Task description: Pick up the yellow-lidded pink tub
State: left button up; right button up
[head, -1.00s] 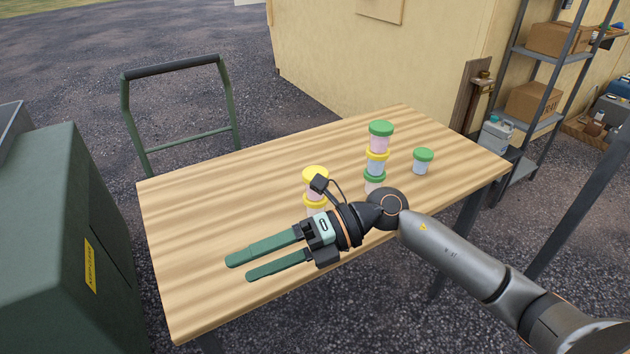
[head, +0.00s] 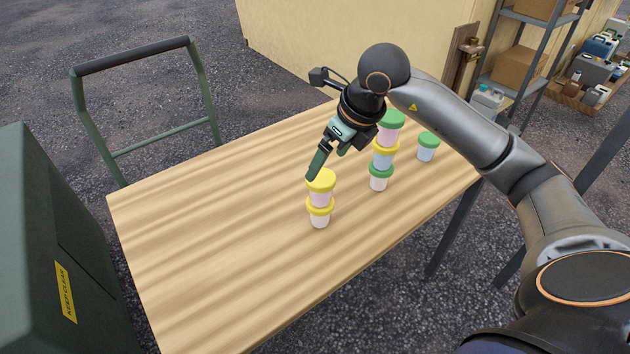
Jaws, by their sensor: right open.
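The yellow-lidded pink tub (head: 319,197) is the top one of a two-tub stack. It stands upright on a paler tub (head: 319,219) that also has a yellow lid. My right gripper (head: 315,172) is open and points down just behind and above the pink tub, with its fingertips close to the yellow lid. One finger shows clearly and the other is mostly hidden, so I cannot tell whether they touch the lid. My left gripper is out of view.
A three-tub stack (head: 383,160) with green, yellow and green lids stands close on the right, partly behind my right arm. A single green-lidded tub (head: 427,149) stands further right. The wooden table (head: 215,240) is clear on the left and front.

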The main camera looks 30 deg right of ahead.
aim_at(320, 177)
jog(key=x, duration=0.4)
jog(key=shift+a+f, duration=0.1)
jog(key=shift+f, duration=0.35)
jog(key=shift+s+p+x, duration=0.2)
jog(key=shift+p+x, duration=0.1)
jog(key=shift+x, duration=1.05)
jog(key=shift+s+p+x, duration=0.15)
jog(key=shift+p+x, duration=0.15)
jog(key=shift+x, duration=1)
jog(key=shift+f, duration=0.2)
jog(key=shift+c, duration=0.4)
jog(key=shift+d, duration=0.25)
jog(key=c, duration=1.2)
